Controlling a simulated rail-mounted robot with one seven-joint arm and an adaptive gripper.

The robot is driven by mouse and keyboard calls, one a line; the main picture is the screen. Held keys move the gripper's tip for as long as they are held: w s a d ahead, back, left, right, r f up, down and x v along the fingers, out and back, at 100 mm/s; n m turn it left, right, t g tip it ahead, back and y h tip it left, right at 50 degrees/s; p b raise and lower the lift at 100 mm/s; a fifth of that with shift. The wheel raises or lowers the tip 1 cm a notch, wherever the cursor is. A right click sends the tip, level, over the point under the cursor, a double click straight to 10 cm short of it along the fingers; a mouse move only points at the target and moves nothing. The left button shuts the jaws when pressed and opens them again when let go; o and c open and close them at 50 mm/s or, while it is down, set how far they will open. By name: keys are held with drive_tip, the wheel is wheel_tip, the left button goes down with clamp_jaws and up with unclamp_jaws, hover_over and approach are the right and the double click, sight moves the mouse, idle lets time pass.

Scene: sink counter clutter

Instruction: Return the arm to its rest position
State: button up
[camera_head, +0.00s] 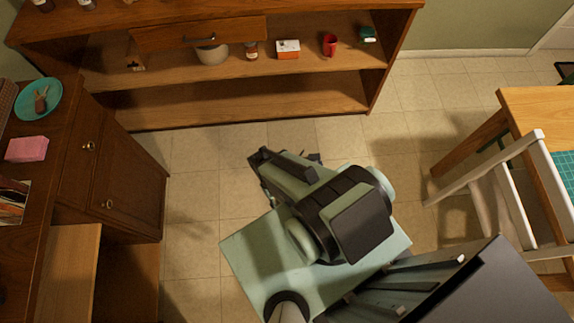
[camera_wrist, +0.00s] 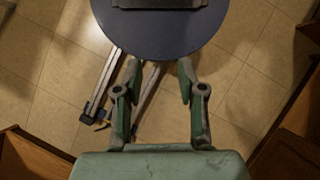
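My arm (camera_head: 345,215) is folded close over my pale green base in the head view, above the tiled floor. My gripper (camera_wrist: 159,70) shows in the wrist view with its two green and grey fingers apart. Nothing is seen held between them. In the head view the gripper end lies near the middle of the picture, and its fingertips are hard to make out there.
A wooden shelf unit (camera_head: 240,97) stands at the back, and a wooden cabinet (camera_head: 125,185) stands at the left. A white chair (camera_head: 507,190) and a wooden table (camera_head: 535,101) are at the right. Bare floor (camera_head: 205,165) lies between them.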

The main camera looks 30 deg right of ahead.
drive_tip(key=shift+s+d, duration=0.2)
drive_tip(key=shift+s, duration=0.5)
drive_tip(key=shift+s+d, duration=0.15)
drive_tip(key=shift+s, duration=0.5)
